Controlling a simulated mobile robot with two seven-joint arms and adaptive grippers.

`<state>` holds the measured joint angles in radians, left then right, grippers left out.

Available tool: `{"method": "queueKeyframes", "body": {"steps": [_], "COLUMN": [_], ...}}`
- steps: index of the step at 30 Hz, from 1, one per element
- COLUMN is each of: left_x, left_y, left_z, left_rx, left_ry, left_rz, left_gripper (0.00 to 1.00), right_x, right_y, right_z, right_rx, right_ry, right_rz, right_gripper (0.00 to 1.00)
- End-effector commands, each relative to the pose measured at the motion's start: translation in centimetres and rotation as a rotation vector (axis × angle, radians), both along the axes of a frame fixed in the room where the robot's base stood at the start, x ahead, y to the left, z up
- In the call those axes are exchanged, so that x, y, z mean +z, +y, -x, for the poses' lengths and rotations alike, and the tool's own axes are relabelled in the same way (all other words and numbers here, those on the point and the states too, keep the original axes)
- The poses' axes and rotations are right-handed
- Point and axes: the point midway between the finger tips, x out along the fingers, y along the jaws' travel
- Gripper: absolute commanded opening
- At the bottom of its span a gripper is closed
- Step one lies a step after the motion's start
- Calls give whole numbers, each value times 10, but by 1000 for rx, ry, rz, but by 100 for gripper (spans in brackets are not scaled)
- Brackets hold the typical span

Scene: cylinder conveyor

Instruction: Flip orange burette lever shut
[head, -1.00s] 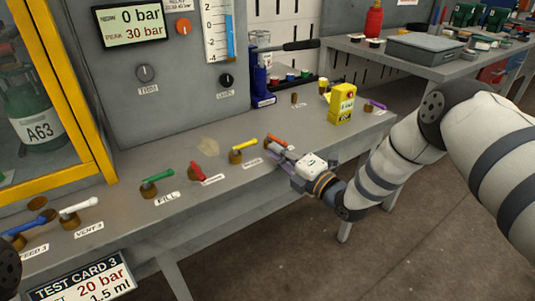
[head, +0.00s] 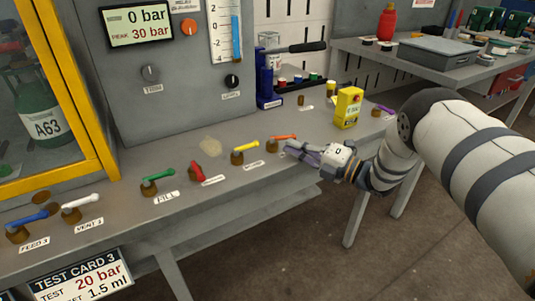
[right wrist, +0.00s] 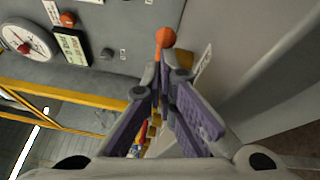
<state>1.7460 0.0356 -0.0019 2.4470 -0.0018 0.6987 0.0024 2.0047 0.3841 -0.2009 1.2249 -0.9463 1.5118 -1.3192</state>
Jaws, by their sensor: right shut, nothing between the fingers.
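My left gripper is out of view.
Red (head: 197,171), green (head: 157,176), white (head: 79,202) and blue (head: 26,218) levers stand to the left. A yellow box (head: 347,107) and a purple lever (head: 383,109) are to the right. The bench front edge is beneath my right gripper.

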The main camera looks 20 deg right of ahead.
Motion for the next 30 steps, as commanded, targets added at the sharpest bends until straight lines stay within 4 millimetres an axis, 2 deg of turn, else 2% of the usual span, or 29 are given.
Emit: {"method": "queueKeyframes", "body": {"steps": [13,30], "left_x": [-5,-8], "left_y": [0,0], "left_z": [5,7], "left_rx": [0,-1], "left_ry": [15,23], "left_rz": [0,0], "left_gripper": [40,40], "right_x": [-1,0], "right_y": [-11,-15], "right_z": [-13,-21], "right_rx": [0,-1], "right_ry": [0,0], "right_rz": [1,0], "right_gripper": [0,0]}}
